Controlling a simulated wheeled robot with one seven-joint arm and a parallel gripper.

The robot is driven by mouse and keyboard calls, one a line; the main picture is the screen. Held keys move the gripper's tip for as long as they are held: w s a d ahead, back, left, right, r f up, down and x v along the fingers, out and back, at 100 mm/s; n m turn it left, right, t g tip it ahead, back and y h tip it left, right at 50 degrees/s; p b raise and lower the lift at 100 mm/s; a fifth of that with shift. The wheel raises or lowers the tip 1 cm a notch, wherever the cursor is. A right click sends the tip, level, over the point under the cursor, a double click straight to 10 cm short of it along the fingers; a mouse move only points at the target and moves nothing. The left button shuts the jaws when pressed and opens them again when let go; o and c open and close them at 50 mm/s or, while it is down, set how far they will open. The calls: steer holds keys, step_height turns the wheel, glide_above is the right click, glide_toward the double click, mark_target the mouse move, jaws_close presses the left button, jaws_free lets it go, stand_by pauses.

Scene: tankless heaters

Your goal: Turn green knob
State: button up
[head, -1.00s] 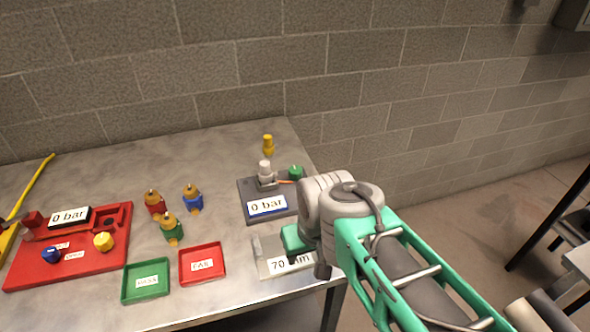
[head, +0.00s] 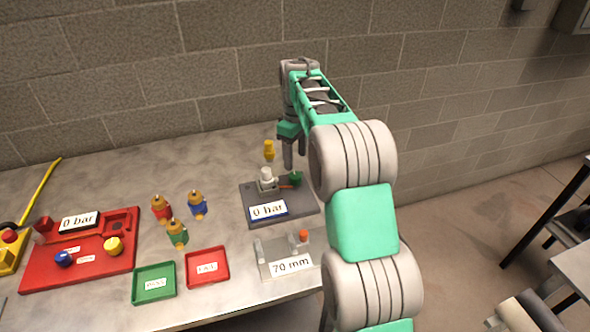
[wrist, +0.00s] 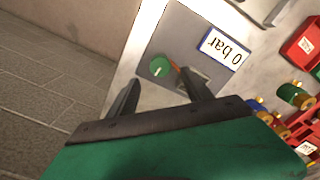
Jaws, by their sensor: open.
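The green knob (head: 296,178) sits on the right end of the dark grey base plate (head: 281,215) with the "0 bar" label, beside a white fitting (head: 266,178). It also shows in the wrist view as a round green knob (wrist: 159,67) with a small white mark. My gripper (head: 294,160) points down just above and behind the knob. In the wrist view its two dark fingers (wrist: 163,92) are apart with nothing between them, and the knob lies beyond their tips.
A "70 mm" gauge block (head: 291,264) is in front. Small green (head: 154,297) and red (head: 226,281) trays, several coloured fittings and a red panel (head: 125,264) lie left. The table's right edge is close to the plate.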

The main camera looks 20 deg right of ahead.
mark_target(295, 175)
step_height(295, 175, down, 7)
steer(key=shift+r+p, duration=0.1)
steer(key=shift+p, duration=0.3)
steer(key=shift+c, duration=0.2)
jaws_close()
